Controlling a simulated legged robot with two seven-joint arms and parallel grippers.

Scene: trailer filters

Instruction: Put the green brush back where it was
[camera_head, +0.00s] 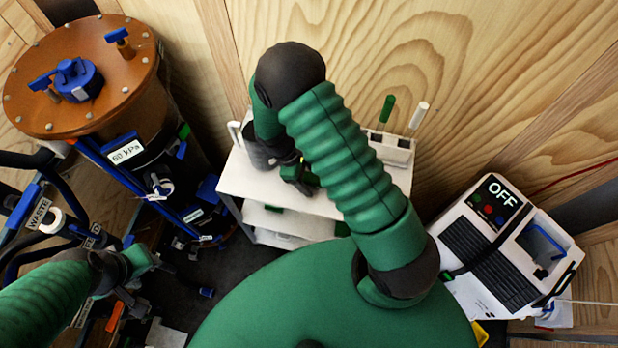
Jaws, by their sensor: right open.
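The green brush (387,110) shows as a green handle standing up from a white holder (398,153) at the back right of the white cart (265,181). Its lower end is hidden in the holder. A white-handled tool (418,117) stands just right of it. My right gripper (302,182) is over the left part of the cart top, apart from the brush, and is open. My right arm hides much of the cart's middle. My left gripper (143,262) is low at the left, away from the cart; its fingers are too small to read.
A grey container (259,157) stands on the cart's left side, close to my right gripper. A large brown-lidded tank (85,75) with blue fittings is at the left. A white machine marked OFF (500,245) is at the right. A wooden wall (480,60) closes the back.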

